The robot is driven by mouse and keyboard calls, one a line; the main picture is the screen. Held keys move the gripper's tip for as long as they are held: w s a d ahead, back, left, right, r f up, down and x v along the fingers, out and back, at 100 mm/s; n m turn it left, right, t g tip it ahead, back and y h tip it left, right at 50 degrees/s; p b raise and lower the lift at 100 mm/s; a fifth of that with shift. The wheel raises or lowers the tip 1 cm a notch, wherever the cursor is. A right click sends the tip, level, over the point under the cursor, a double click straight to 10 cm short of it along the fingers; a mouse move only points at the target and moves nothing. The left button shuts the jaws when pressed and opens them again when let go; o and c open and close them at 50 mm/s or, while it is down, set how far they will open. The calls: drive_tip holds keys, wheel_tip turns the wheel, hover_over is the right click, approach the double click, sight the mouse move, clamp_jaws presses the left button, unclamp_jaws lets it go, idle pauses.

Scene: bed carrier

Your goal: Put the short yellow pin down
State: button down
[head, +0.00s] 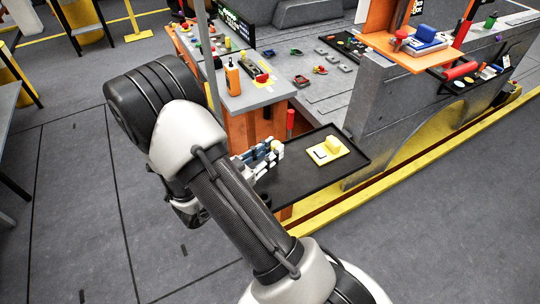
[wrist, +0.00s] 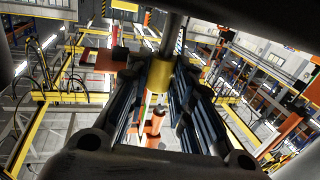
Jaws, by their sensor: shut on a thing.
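My gripper (head: 268,158) is over the left part of a black tray (head: 300,188) in the head view, its fingers pointing right. In the wrist view, my gripper (wrist: 160,98) is shut on the short yellow pin (wrist: 160,75), which shows between the fingertips.
A red upright post (head: 290,123) stands behind the tray. A grey table (head: 250,97) with an orange bottle-like thing (head: 232,78) is behind. A grey wall (head: 385,120) with an orange shelf (head: 415,62) rises at the right. The tray's front and right are clear.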

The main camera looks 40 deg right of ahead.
drive_tip(key=shift+f, duration=0.3)
drive_tip(key=shift+f, duration=0.2)
drive_tip(key=c, duration=1.4)
unclamp_jaws()
drive_tip(key=shift+r, duration=0.1)
drive_tip(key=shift+r, duration=0.15)
drive_tip(key=shift+a, duration=0.3)
drive_tip(key=a+p, duration=0.2)
drive_tip(key=a, duration=0.9)
drive_tip(key=shift+s+a+p, duration=0.2)
drive_tip(key=shift+p, duration=0.1)
